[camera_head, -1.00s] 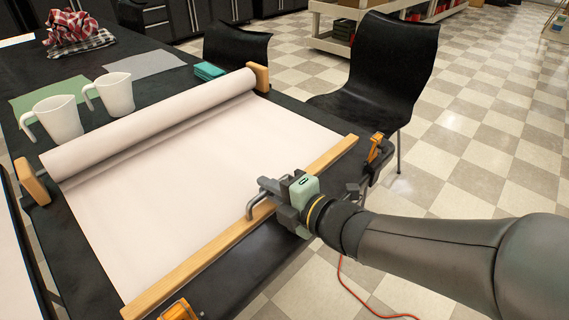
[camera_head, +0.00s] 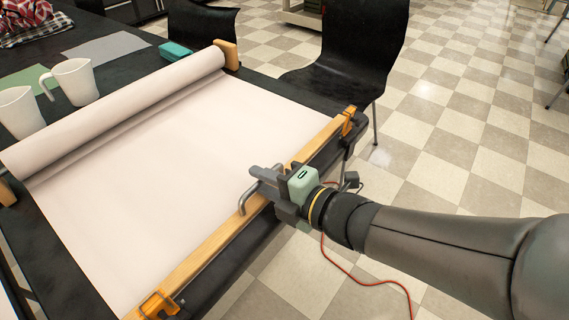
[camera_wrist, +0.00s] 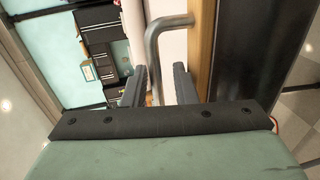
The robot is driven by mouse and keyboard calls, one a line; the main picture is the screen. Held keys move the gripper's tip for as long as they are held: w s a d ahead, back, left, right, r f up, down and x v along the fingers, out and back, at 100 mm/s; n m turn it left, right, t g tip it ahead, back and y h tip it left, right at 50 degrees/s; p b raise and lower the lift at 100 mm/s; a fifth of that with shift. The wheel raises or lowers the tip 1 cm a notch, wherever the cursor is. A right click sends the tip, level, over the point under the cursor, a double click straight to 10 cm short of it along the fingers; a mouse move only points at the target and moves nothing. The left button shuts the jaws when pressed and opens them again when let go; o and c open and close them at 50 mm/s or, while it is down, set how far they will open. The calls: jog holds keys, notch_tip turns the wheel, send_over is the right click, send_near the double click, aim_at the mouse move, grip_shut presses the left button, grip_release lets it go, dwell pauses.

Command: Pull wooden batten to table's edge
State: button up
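The wooden batten (camera_head: 222,232) runs along the front end of the white paper sheet (camera_head: 170,180), at the table's edge. Its two ends lie at the orange clamps (camera_head: 349,120) and (camera_head: 157,303). A bent grey metal handle (camera_head: 250,194) is fixed to the batten; it also shows in the wrist view (camera_wrist: 156,42). My gripper (camera_head: 262,183) is at the handle from the outer side. In the wrist view my gripper's fingers (camera_wrist: 160,88) stand apart, with the handle's end between them and a gap beside it. The gripper looks open.
The paper roll (camera_head: 120,110) lies across the table (camera_head: 125,55) between wooden end blocks (camera_head: 228,54). White jugs (camera_head: 75,82) and a teal box (camera_head: 174,51) stand behind it. A black chair (camera_head: 350,50) is beyond the table. A red cable (camera_head: 350,270) hangs below my arm.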

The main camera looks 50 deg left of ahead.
jog(key=shift+d, duration=0.1)
jog(key=p+v, duration=0.1)
jog(key=v, duration=1.1)
jog(key=shift+w+r, duration=0.1)
